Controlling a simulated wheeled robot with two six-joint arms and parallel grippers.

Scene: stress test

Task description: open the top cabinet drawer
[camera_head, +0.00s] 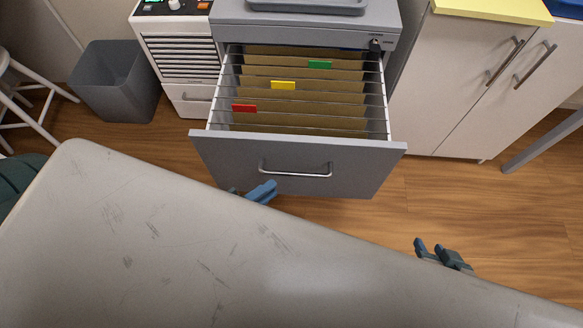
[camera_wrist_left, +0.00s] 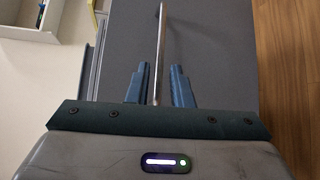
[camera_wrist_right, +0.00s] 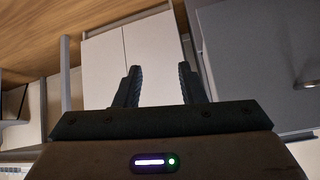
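The top drawer (camera_head: 297,160) of the grey cabinet (camera_head: 230,16) is pulled far out, showing hanging files with red, yellow and green tabs. Its front has a horizontal metal handle (camera_head: 297,174). My left gripper (camera_head: 262,191) is just in front of and below the handle's left end. In the left wrist view, the handle bar (camera_wrist_left: 159,50) runs between the fingers of my left gripper (camera_wrist_left: 158,88), which look apart with small gaps beside the bar. My right gripper (camera_head: 443,254) is low at the right, away from the drawer; its fingers (camera_wrist_right: 160,85) are apart and empty.
A grey bin (camera_head: 113,85) and a white slatted unit (camera_head: 180,60) stand left of the cabinet. A white cupboard (camera_head: 440,85) with two metal handles stands to the right. Wooden floor (camera_head: 480,205) lies open in front of the cupboard.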

